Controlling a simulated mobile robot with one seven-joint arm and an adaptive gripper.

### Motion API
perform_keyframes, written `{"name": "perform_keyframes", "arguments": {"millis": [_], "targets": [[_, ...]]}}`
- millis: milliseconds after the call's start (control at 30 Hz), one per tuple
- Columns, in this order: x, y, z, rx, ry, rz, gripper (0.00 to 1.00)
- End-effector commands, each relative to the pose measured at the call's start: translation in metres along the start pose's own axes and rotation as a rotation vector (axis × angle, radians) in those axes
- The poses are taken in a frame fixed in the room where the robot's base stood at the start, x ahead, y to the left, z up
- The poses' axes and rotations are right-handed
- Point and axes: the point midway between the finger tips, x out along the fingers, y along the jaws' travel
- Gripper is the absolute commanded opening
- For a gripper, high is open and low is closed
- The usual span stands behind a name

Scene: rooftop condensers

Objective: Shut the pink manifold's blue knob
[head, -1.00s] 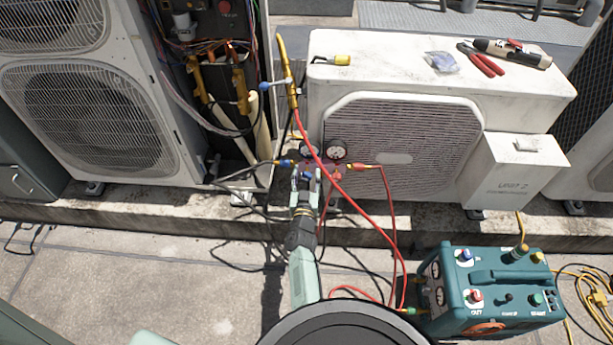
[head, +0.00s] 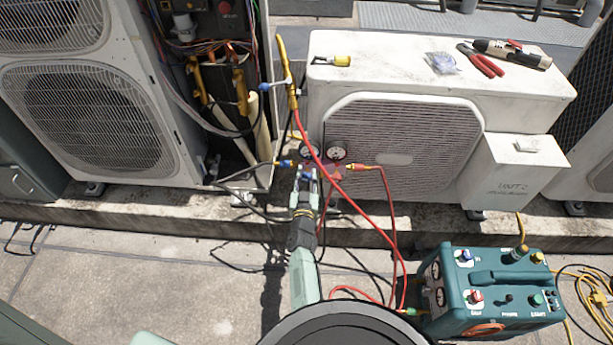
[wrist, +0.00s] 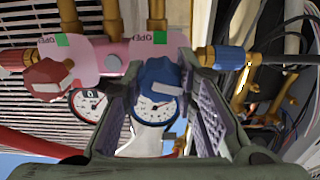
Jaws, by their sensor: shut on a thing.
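The pink manifold (wrist: 112,62) runs across the top of the wrist view. It also shows in the head view (head: 322,172), in front of the white condenser. Its blue knob (wrist: 158,80) sits between the two fingers of my gripper (wrist: 162,98), which is shut on it. A white tab shows on the knob's lower right side. In the head view my gripper (head: 306,184) reaches up to the manifold and hides much of the knob. The manifold's red knob (wrist: 48,80) is to the left, clear of the fingers. Labels reading OPEN with green patches are above the knobs.
Two gauges (wrist: 88,104) hang close behind the knobs. A red hose (head: 335,185) crosses just right of my gripper. A blue hose fitting (wrist: 228,58) is beside the right finger. A teal recovery machine (head: 490,290) stands at the lower right. Paving at the left is mostly clear.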

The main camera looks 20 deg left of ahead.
Motion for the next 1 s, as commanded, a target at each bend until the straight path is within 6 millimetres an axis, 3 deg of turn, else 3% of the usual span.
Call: {"name": "perform_keyframes", "arguments": {"millis": [367, 1000], "targets": [[-0.0004, 0.0002, 0.0014, 0.131, -0.001, 0.000, 0.00], [-0.0006, 0.0022, 0.0030, 0.717, -0.001, 0.000, 0.00]]}}
